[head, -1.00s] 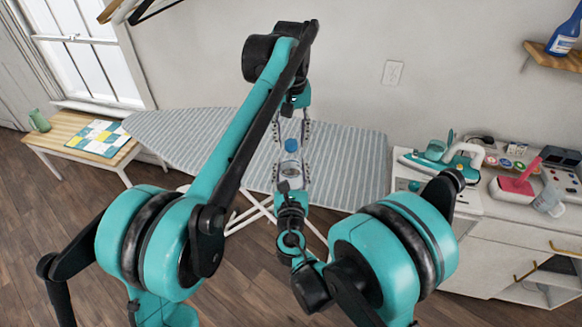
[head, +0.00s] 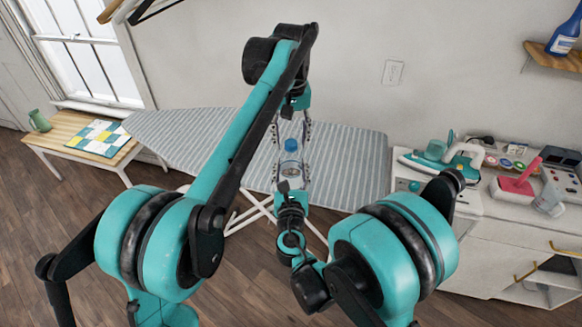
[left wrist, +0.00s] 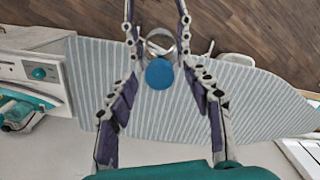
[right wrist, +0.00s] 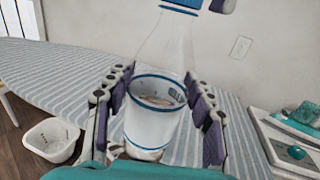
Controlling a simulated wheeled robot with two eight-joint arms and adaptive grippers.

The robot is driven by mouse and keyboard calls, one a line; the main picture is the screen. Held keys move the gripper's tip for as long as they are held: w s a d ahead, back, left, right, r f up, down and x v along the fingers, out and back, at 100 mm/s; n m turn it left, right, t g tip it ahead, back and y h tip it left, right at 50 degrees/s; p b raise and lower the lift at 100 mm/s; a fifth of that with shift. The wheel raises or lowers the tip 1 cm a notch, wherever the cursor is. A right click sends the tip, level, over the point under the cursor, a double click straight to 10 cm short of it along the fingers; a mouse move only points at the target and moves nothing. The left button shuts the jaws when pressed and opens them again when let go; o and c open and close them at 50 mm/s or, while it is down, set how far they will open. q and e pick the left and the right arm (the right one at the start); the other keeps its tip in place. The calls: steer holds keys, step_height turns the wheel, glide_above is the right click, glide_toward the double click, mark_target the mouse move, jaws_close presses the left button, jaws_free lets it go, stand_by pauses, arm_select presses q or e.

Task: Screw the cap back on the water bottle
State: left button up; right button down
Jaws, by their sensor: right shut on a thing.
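The clear water bottle (right wrist: 165,45) stands upright in my right gripper (head: 290,183), whose fingers are shut on its body from below. It also shows in the head view (head: 290,169). The round blue cap (head: 291,144) is at the top of the bottle; it shows from above in the left wrist view (left wrist: 159,73). I cannot tell whether it is screwed tight. My left gripper (head: 293,127) points down over the cap. Its fingers are spread on both sides of the cap, with gaps visible in the left wrist view (left wrist: 160,85).
A striped ironing board (head: 350,165) lies behind the grippers. A cabinet at right holds an iron (head: 440,160), a pink item (head: 517,186) and a clear cup (head: 548,202). A small table (head: 60,135) stands at left. A white basket (right wrist: 50,140) shows in the right wrist view.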

arm_select(q)
step_height(320, 180, up, 12)
stand_by(0.8)
steer(key=shift+a, duration=0.1)
